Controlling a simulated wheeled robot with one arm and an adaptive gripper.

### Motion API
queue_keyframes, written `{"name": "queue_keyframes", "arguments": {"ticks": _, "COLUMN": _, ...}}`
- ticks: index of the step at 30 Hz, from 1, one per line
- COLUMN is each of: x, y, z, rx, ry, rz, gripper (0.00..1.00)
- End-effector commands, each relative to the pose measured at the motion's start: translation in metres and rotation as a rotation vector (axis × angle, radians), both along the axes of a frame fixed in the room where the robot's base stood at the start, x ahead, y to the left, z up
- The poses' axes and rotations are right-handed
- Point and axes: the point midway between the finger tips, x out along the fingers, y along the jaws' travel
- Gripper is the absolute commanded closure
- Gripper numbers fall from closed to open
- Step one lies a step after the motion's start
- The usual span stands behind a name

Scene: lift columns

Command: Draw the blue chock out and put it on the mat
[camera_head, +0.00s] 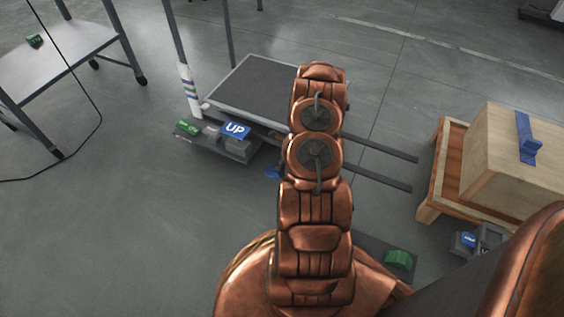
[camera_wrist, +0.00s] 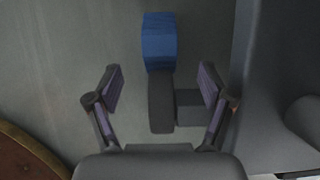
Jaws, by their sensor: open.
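The blue chock (camera_wrist: 160,42) shows in the wrist view, ahead of my gripper. It is at the end of a dark wheel-like part (camera_wrist: 160,105) and seems to touch it. My gripper (camera_wrist: 161,82) is open; its two fingers stand either side of that dark part, short of most of the chock. In the head view a small blue piece (camera_head: 272,172), probably the chock, shows beside my arm; the rest is hidden, as is my gripper. A dark flat pad (camera_head: 372,244) under a green block (camera_head: 398,258) is partly hidden; I cannot tell if it is the mat.
A lift with a dark platform (camera_head: 255,88) and a blue UP sign (camera_head: 236,130) stands behind my arm, two dark forks (camera_head: 385,148) at right. A wooden crate (camera_head: 510,160) with a blue piece on top stands right. A grey table (camera_head: 58,58) stands left. Floor at lower left is clear.

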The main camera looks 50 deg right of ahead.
Motion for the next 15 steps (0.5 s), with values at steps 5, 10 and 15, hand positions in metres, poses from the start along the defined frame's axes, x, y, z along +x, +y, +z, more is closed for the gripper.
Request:
{"name": "queue_keyframes", "arguments": {"ticks": 5, "x": 0.0, "y": 0.0, "z": 0.0, "rx": -0.001, "ry": 0.0, "rz": 0.002, "gripper": 0.19}}
{"name": "queue_keyframes", "arguments": {"ticks": 10, "x": 0.002, "y": 0.001, "z": -0.005, "rx": 0.0, "ry": 0.0, "rz": 0.003, "gripper": 0.19}}
{"name": "queue_keyframes", "arguments": {"ticks": 15, "x": 0.006, "y": 0.003, "z": -0.019, "rx": 0.001, "ry": 0.001, "rz": 0.003, "gripper": 0.19}}
